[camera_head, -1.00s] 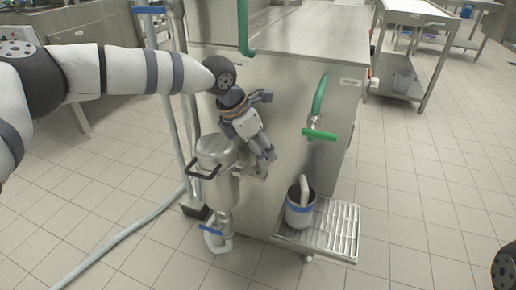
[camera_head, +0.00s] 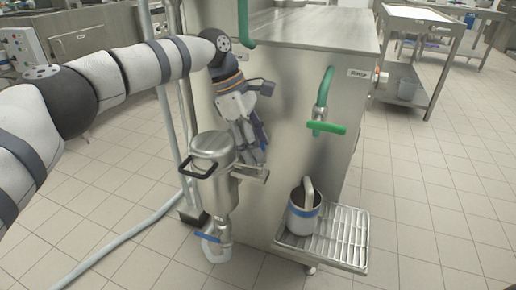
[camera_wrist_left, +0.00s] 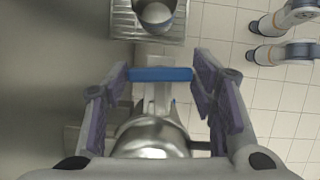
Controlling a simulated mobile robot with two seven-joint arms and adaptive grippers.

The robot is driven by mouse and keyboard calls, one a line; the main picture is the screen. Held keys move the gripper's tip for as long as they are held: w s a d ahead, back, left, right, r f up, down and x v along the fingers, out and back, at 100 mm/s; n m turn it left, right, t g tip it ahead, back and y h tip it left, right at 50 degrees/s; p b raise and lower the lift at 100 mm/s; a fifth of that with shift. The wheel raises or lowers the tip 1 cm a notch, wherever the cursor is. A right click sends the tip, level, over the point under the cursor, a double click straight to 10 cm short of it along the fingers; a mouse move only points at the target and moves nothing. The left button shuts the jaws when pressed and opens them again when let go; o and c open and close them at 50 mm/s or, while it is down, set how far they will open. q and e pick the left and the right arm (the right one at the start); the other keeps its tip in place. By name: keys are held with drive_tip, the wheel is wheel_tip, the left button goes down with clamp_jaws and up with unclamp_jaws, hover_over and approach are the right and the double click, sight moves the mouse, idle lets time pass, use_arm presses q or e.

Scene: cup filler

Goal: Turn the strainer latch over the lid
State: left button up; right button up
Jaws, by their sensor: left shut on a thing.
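The strainer is a metal pot (camera_head: 215,188) with a domed lid (camera_head: 212,143) and a black side handle (camera_head: 198,170). It is fixed at the left of the steel machine. My left gripper (camera_head: 255,148) is just right of the lid, pointing down. In the left wrist view the blue bar of the latch (camera_wrist_left: 160,74) spans the gap between my fingers (camera_wrist_left: 160,85), held end to end. A grey arm runs from the bar toward the lid (camera_wrist_left: 152,138). The fingers partly hide the latch in the head view. My right gripper is not visible.
The machine's steel side (camera_head: 285,130) is close beside my gripper. A green-handled tap (camera_head: 326,128) sticks out to the right. A metal cup with a blue band (camera_head: 303,222) stands on a grated tray (camera_head: 350,235). A blue-handled valve (camera_head: 208,238) hangs below the strainer.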

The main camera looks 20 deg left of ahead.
use_arm(q)
drive_tip(key=shift+f+m+g+b, duration=0.1)
drive_tip(key=shift+m+g+b, duration=0.2)
drive_tip(key=shift+m, duration=0.3)
drive_tip(key=o, duration=1.1)
drive_tip(key=shift+o, duration=0.2)
drive_tip(key=v, duration=0.7)
drive_tip(key=shift+r, duration=0.35)
drive_tip(key=shift+a+f, duration=0.1)
